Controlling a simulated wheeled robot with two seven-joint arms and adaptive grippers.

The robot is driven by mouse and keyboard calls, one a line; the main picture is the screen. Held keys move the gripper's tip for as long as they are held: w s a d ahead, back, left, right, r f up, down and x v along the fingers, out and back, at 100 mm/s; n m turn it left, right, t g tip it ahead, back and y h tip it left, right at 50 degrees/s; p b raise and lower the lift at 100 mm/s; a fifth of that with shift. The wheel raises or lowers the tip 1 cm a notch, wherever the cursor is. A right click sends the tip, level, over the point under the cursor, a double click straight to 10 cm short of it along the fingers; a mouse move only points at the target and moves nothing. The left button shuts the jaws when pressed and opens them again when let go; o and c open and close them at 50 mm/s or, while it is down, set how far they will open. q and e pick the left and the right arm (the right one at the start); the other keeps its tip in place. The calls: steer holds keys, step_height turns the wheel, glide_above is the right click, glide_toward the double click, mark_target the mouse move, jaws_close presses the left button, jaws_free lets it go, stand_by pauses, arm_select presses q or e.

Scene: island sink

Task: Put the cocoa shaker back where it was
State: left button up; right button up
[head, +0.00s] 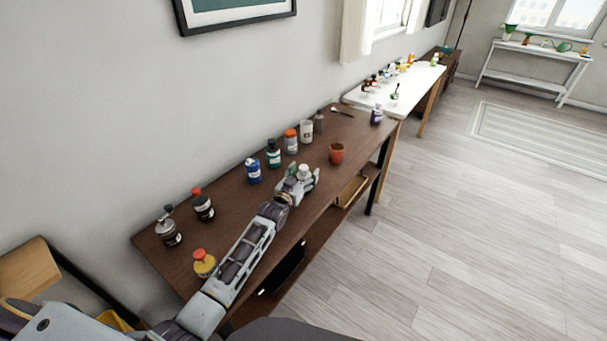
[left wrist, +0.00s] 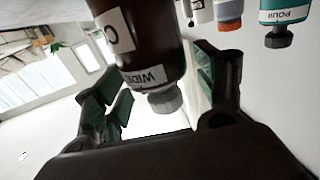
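A dark brown shaker (left wrist: 143,45) with a grey cap and pale labels fills the middle of the left wrist view, where things appear upside down. One label shows a "C", so it may be the cocoa shaker. My left gripper (left wrist: 163,85) has a finger on each side of it; a pale strip shows between shaker and right-hand finger, and firm contact is unclear. In the head view my left gripper (head: 304,181) is over the front of the brown table, with the shaker's pale cap (head: 304,171) at its fingers. The shaker's base is hidden. My right gripper is out of view.
The brown table (head: 228,222) has a back row including a blue bottle (head: 253,171), teal bottle (head: 273,155), orange-capped jar (head: 290,143) and white jar (head: 307,132). A reddish cup (head: 336,154) stands right of my gripper. A yellow jar (head: 204,264) is near my forearm.

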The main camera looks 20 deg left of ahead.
arm_select(q)
steer(key=shift+r, duration=0.1)
steer(key=shift+s, duration=0.1)
steer(key=shift+s+a, duration=0.3)
steer(key=shift+s, duration=1.65)
steer(key=shift+s+a, duration=0.35)
steer(key=shift+s, duration=1.6)
steer(key=shift+s+a, duration=0.3)
steer(key=shift+s, duration=1.65)
